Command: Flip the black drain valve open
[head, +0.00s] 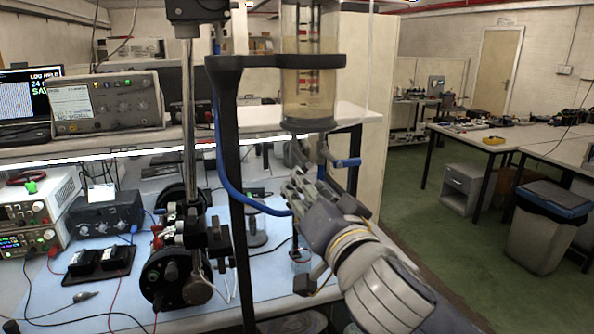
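A clear cylinder (308,85) holds pale amber liquid and stands upright in a black bracket. Under its base is a small grey drain fitting (322,153). A blue lever (347,163) sticks out of this fitting to the right. I cannot clearly make out a black valve handle. My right gripper (299,184), coming in from the lower right, has its fingers just below and left of the fitting. I cannot tell whether they touch it or how far apart they are. My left gripper is not in view.
A blue hose (226,178) loops beside the black post (229,150). A black motor-like machine (170,275) and bench instruments (105,103) crowd the left. The green floor at right has some free room.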

